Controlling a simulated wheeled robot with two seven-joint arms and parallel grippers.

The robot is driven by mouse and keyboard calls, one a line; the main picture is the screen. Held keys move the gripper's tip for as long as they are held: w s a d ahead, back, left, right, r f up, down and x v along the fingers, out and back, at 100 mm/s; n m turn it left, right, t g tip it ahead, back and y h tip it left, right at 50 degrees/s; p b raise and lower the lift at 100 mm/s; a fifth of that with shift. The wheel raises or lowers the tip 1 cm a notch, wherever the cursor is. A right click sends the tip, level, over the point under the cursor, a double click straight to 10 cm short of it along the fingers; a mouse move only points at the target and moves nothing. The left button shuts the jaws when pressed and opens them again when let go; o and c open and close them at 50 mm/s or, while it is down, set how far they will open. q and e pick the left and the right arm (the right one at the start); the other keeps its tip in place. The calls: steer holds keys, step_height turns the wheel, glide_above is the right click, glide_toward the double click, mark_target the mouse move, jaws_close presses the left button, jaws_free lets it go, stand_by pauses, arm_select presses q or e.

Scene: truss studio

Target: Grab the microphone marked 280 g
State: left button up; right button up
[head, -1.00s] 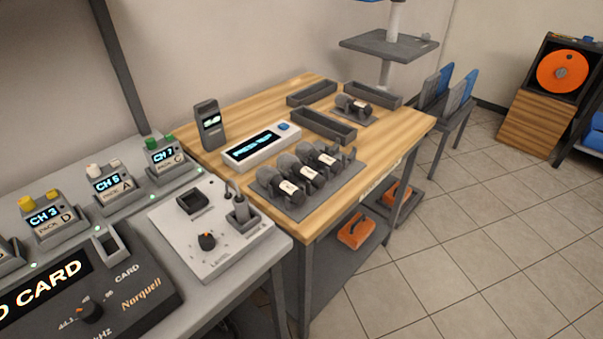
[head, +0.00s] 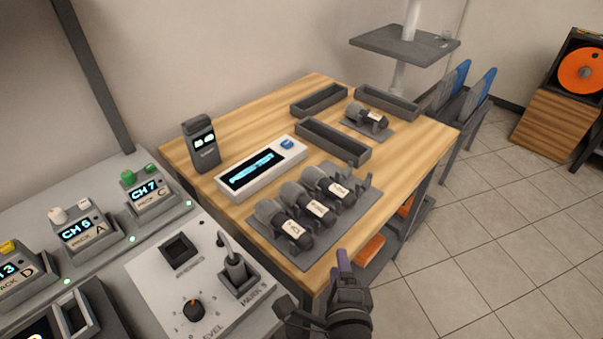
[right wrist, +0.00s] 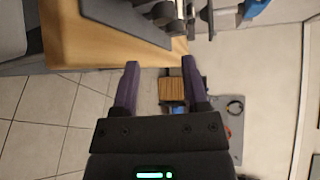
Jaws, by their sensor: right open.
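Three dark grey microphones with pale paper labels lie side by side on a grey mat (head: 262,243) on the wooden table: a left one (head: 284,220), a middle one (head: 308,202) and a right one (head: 328,185). A further microphone (head: 368,117) lies on a smaller mat farther back. The label marks are too small to read, so I cannot tell which is 280 g. My right gripper (head: 345,262) is at the table's front edge, nearer than the microphones, and is open and empty. Its spread fingers show in the right wrist view (right wrist: 160,68). My left gripper is out of view.
On the wooden table (head: 237,115) are a display box (head: 262,168), a handheld meter (head: 202,145) and grey trays, including one behind the microphones (head: 333,142). A grey console (head: 165,290) with knobs and packs stands at left.

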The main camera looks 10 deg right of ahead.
mark_target(332, 224)
steer(key=b+x, duration=0.1)
steer(key=x, duration=0.4)
steer(key=shift+a+b, duration=0.1)
steer(key=shift+b, duration=0.3)
steer(key=b+x, duration=0.2)
steer(key=x, duration=0.2)
steer(key=shift+w, duration=0.25)
steer(key=shift+w+r, duration=0.1)
steer(key=shift+r, duration=0.05)
steer(key=shift+c, duration=0.3)
steer(key=c, duration=0.5)
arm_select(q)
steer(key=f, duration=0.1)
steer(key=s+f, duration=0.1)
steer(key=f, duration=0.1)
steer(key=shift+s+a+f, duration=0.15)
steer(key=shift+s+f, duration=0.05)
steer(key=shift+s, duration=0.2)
arm_select(e)
steer(key=shift+r, duration=0.1)
jaws_close()
